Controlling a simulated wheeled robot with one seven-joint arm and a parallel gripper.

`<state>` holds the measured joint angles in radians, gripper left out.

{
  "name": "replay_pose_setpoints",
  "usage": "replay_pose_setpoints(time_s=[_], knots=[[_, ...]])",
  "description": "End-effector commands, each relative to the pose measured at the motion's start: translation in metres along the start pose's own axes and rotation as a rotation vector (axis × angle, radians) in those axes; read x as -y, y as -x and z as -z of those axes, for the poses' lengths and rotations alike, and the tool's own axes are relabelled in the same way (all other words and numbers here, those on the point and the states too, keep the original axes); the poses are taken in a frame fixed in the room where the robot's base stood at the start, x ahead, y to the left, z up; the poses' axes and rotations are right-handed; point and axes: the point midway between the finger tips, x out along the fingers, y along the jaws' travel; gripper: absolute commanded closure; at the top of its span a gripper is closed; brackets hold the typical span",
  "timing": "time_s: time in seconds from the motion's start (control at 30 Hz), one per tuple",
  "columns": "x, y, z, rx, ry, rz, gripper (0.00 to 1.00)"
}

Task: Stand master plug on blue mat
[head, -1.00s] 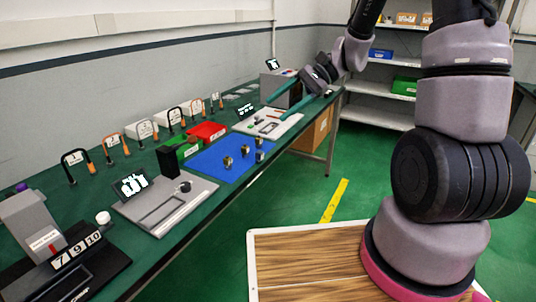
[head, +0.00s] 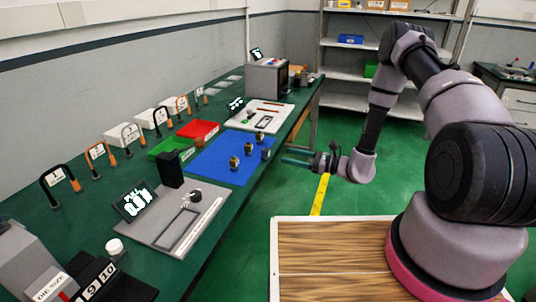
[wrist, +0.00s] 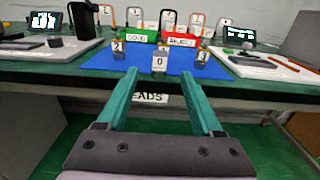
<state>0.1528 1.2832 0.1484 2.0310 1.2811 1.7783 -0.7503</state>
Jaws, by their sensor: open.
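The blue mat (head: 212,158) lies on the green bench, with several small brass-and-grey plugs standing upright on it. In the wrist view, plugs labelled 2 (wrist: 118,48), 0 (wrist: 159,62) and 3 (wrist: 203,53) stand on the mat (wrist: 95,64). The plug labelled 0 is nearest and shows between my fingertips in the picture. I cannot tell which plug is the master plug. My gripper (head: 286,156) is open and empty, off the bench's front edge, with its teal fingers pointing towards the mat. It also shows in the wrist view (wrist: 160,82).
Green (head: 168,147) and red (head: 198,129) trays sit behind the mat. A grey fixture plate (head: 150,216) with a display lies to its left, and a white plate (head: 277,112) to its right. Numbered hooped gauges line the wall.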

Motion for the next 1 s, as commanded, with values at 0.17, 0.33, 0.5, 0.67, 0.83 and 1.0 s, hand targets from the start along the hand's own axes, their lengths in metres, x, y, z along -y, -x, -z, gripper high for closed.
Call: replay_pose_setpoints(time_s=[0.17, 0.33, 0.5, 0.67, 0.83, 1.0], knots=[[-0.001, -0.031, -0.001, 0.001, 0.003, -0.005, 0.32], [-0.001, -0.047, -0.001, 0.001, 0.002, -0.005, 0.32], [-0.001, -0.064, -0.004, 0.001, 0.004, -0.007, 0.32], [0.0, -0.088, -0.006, 0.0, 0.004, -0.006, 0.32], [0.001, -0.1, -0.006, -0.001, 0.002, -0.003, 0.32], [0.001, -0.101, -0.006, -0.001, 0.002, -0.003, 0.32]])
